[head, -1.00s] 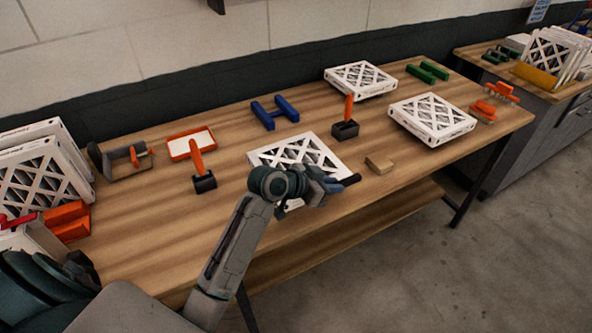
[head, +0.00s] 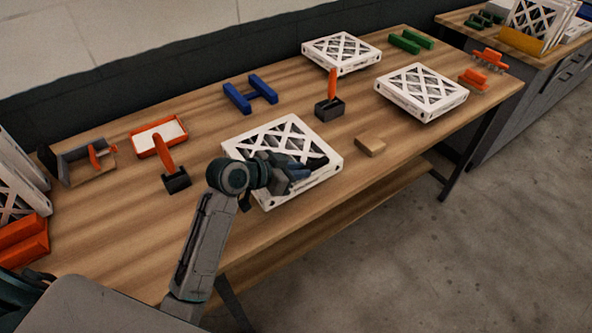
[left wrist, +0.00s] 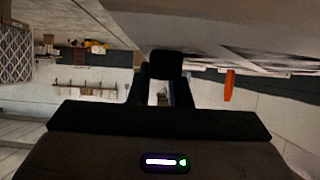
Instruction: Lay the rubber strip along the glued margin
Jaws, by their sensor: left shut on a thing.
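The nearest white filter (head: 245,150), with a lattice face, lies flat on the wooden bench. My left gripper (head: 298,174) is over its front right part and hides some of the lattice and front edge. The gripper is shut on a small dark piece (head: 318,162), which looks like the rubber strip. In the left wrist view, a black block (left wrist: 167,64) sits between the fingers. I cannot tell whether the strip touches the filter, and I cannot make out the glued margin. My right gripper is not in view.
Two more filters lie at the back (head: 342,50) and right (head: 422,90). Bare bench lies at front left.

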